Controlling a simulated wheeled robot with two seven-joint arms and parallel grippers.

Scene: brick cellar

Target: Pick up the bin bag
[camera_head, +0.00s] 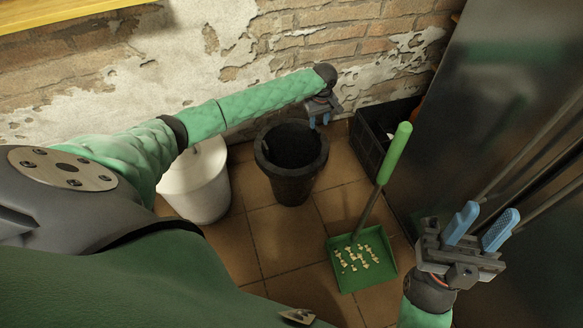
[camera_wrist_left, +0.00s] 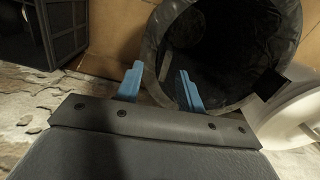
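The black bin bag (camera_head: 293,146) appears to line the dark round bin (camera_head: 290,187) on the tiled floor; bag and bin are hard to tell apart. In the left wrist view the bag's dark, wrinkled inside (camera_wrist_left: 235,45) fills the opening. My left gripper (camera_head: 320,119) is at the bin's far right rim, pointing down. In the left wrist view its blue fingers (camera_wrist_left: 160,86) are apart, with the rim's edge showing between them. I cannot tell whether they touch it. My right gripper (camera_head: 481,228) is open and empty at the right, away from the bin.
A white bucket (camera_head: 197,183) stands left of the bin. A green dustpan (camera_head: 342,276) with pale crumbs and an upright green handle (camera_head: 394,154) is at the right. A black crate (camera_head: 371,143) stands by the brick wall, beside a dark metal panel (camera_head: 490,100).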

